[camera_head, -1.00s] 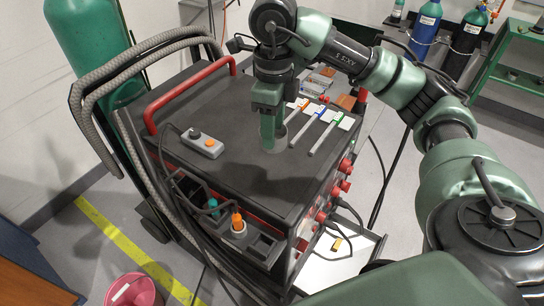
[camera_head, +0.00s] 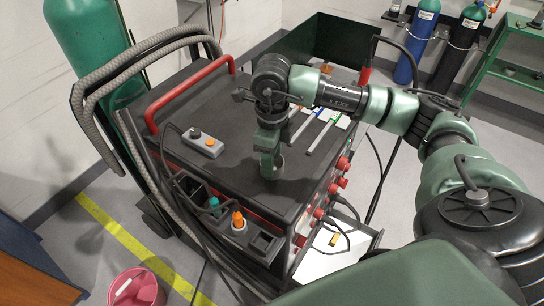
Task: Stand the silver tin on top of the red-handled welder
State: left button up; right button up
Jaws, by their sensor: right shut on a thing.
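The red-handled welder (camera_head: 215,108) is a dark cart-like machine with a flat black top and red bar handles, in the middle of the head view. My right gripper (camera_head: 271,160) points down over the front right part of that top. It is shut on the silver tin (camera_head: 273,172), a small grey round thing mostly hidden by the fingers. The tin is at or just above the top; I cannot tell if it touches. My left gripper is not in view.
A grey control box (camera_head: 202,144) with an orange button lies on the welder's top, left of the gripper. Several slim tools with coloured marks (camera_head: 328,131) lie to the right. A pink bucket (camera_head: 136,288) stands on the floor. The top's front left is clear.

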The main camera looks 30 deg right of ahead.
jog(key=shift+f, duration=0.2)
jog(key=o, duration=1.4)
jog(key=shift+w, duration=0.1)
jog(key=shift+c, duration=0.2)
jog(key=shift+r, duration=0.1)
jog(key=shift+r, duration=0.1)
jog(key=shift+r, duration=0.15)
notch_tip(320, 180, up, 12)
jog(key=b, duration=0.3)
jog(key=shift+f, duration=0.2)
